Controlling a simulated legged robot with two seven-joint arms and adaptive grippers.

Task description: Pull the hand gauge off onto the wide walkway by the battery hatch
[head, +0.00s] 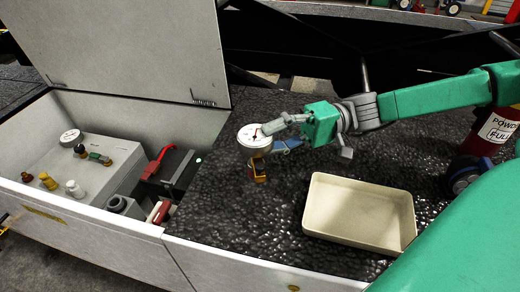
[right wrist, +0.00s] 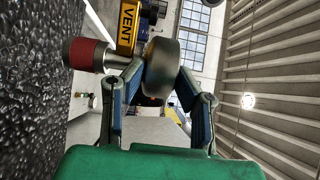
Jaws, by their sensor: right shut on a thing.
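The hand gauge (head: 252,137) has a round white dial and a brass-coloured fitting with a yellow part below it. My right gripper (head: 277,133) is shut on it, over the dark textured walkway (head: 285,215) just right of the open battery hatch (head: 150,228). I cannot tell whether its lower end touches the surface. In the right wrist view the gauge's dark round body (right wrist: 162,68) sits edge-on between the fingers, with a red-ended fitting (right wrist: 88,54) and a yellow VENT tag (right wrist: 128,28) beside it. My left gripper is out of view.
The hatch lid (head: 130,45) stands raised. Inside the bay are a grey box with another gauge (head: 70,136) and a black unit (head: 178,172) with red handles. A cream tray (head: 311,210) lies on the walkway, right of the gauge. A red extinguisher (head: 484,135) stands at the right.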

